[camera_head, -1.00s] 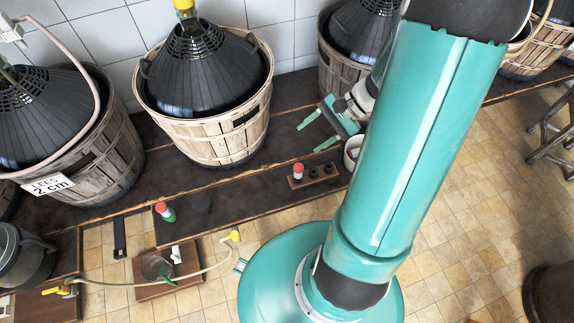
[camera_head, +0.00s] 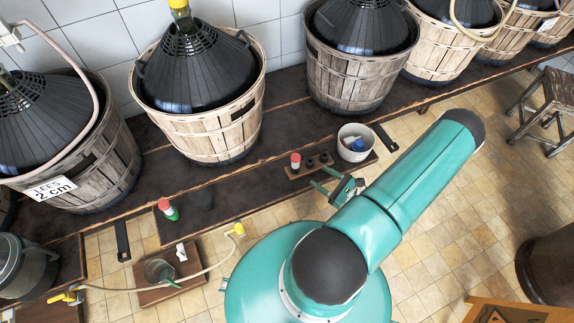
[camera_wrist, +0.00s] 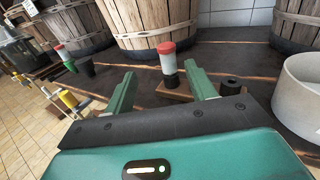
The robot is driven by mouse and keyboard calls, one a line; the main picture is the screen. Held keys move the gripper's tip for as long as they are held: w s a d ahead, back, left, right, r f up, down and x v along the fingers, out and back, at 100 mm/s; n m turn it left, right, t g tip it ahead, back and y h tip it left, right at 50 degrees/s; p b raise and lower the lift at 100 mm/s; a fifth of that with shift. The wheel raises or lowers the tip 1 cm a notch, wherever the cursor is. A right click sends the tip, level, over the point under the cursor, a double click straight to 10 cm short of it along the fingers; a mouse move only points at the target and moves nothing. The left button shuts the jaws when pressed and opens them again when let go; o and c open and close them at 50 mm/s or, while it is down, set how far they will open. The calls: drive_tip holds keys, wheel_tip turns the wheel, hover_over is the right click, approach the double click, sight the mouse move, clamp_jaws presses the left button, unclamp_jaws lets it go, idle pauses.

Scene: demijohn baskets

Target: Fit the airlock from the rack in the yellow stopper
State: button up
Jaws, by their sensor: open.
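The airlock (camera_head: 296,161), with a red cap and a pale body, stands upright in the small wooden rack (camera_head: 306,172) at the front of the dark bench. The wrist view shows the airlock (camera_wrist: 168,62) beyond my fingertips and, in the picture, between them. My gripper (camera_head: 324,181) is open and empty, just right of and in front of the rack. Its two green fingers (camera_wrist: 163,84) point toward the airlock without visibly touching it. The yellow stopper (camera_head: 180,5) sits in the neck of the demijohn in the second basket from the left, partly cut off by the picture's top edge.
A white tub (camera_head: 353,143) stands right of the rack, close to my gripper. A green-bodied, red-capped piece (camera_head: 168,210) stands left along the bench beside a dark cup. A hose (camera_head: 215,262) and a glass on a wooden board lie further forward. Basketed demijohns line the wall.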

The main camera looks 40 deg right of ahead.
sight(299, 161)
drive_tip(key=shift+m+h, duration=0.6)
drive_tip(key=shift+m, duration=0.1)
drive_tip(key=w, duration=0.2)
drive_tip(key=w+f, duration=0.1)
drive_tip(key=w, duration=0.1)
drive_tip(key=w+a, duration=0.1)
drive_tip(key=w, duration=0.2)
drive_tip(key=shift+f, duration=0.3)
drive_tip(key=w, duration=0.6)
drive_tip(key=shift+a+r, duration=0.1)
drive_tip(key=shift+a, duration=0.1)
drive_tip(key=c, duration=1.1)
